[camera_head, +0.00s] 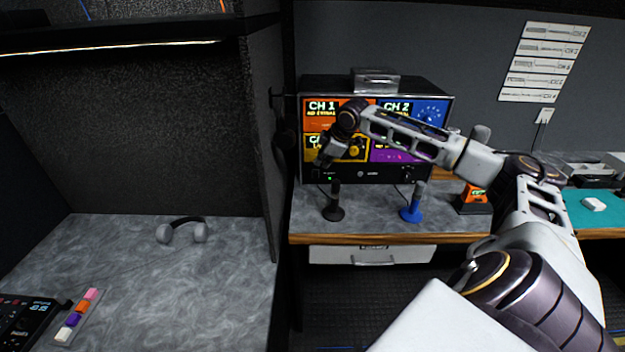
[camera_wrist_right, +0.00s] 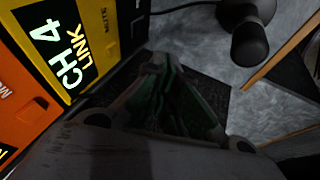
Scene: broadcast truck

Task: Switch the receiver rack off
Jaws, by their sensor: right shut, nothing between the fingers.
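The receiver rack (camera_head: 412,172) is a black box on the grey counter, with coloured channel panels labelled CH 1 and CH 2 across its front. A small green light (camera_head: 330,178) glows low at its left front. My right gripper (camera_head: 321,163) is shut and empty, in front of the lower left part of the rack, just above that light. In the right wrist view the shut fingers (camera_wrist_right: 172,105) point past the yellow panel marked CH 4 LINK (camera_wrist_right: 60,45). I cannot tell whether they touch the rack. My arm covers part of the panels. My left gripper is out of view.
A black microphone (camera_head: 334,204) and a blue one (camera_head: 412,206) stand on the counter before the rack. An orange-screened device (camera_head: 474,198) is to the right. A dark partition (camera_head: 262,130) rises on the left. Headphones (camera_head: 183,231) lie on the left desk.

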